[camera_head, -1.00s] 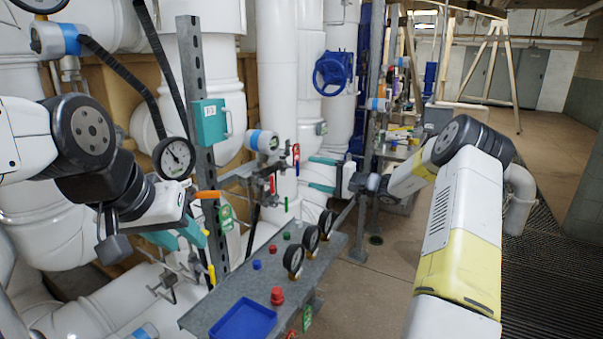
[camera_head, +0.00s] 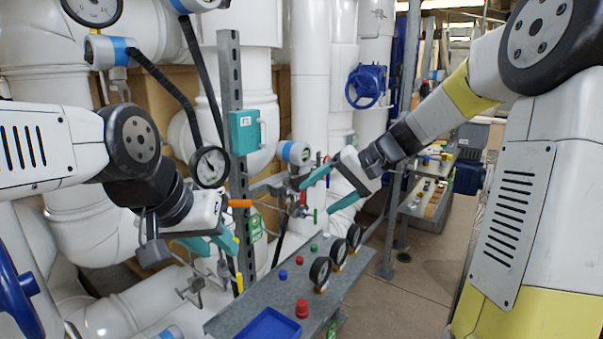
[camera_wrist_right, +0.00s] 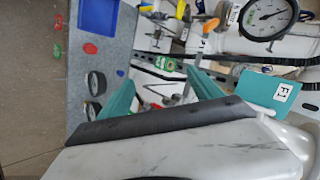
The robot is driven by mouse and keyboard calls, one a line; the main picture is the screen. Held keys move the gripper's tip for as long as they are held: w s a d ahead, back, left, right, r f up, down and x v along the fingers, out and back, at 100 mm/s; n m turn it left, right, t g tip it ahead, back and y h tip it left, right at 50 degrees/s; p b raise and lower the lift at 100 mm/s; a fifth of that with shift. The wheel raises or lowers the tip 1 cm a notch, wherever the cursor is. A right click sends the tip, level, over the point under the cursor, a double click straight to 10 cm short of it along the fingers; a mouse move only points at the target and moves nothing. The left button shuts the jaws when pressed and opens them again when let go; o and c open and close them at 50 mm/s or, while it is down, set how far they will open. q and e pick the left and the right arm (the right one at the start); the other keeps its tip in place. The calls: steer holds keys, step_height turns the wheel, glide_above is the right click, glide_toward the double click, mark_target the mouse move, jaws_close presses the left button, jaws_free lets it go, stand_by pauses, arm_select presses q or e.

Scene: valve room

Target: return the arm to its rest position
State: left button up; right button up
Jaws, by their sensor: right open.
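My right arm comes in from the right in the head view. Its gripper (camera_head: 331,188) has two teal fingers spread apart with nothing between them, in front of the pipes and above the grey panel. In the right wrist view the gripper (camera_wrist_right: 163,88) is also open and empty, with small valves and pipework behind the fingers. My left gripper (camera_head: 208,243) hangs at the left beside the perforated metal post, close to an orange-handled valve (camera_head: 240,203). Its teal fingers are partly hidden, so I cannot tell how far apart they are.
A grey sloped panel (camera_head: 245,300) carries red and blue buttons, small gauges and a blue tray (camera_head: 270,325). A teal box (camera_head: 244,132) is on the post, near a round gauge (camera_head: 209,167). A blue handwheel (camera_head: 366,86) is behind. Open floor (camera_head: 425,270) lies right of the panel.

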steer(key=s+d+t+h, duration=0.1)
steer(key=s+d+h, duration=0.2)
steer(key=s, duration=0.8)
steer(key=s+d+r+n+t+h, duration=0.1)
steer(key=s+d+t+h, duration=0.1)
steer(key=s+d, duration=0.4)
steer(key=s+h, duration=0.1)
steer(key=s, duration=0.4)
steer(key=shift+h, duration=0.4)
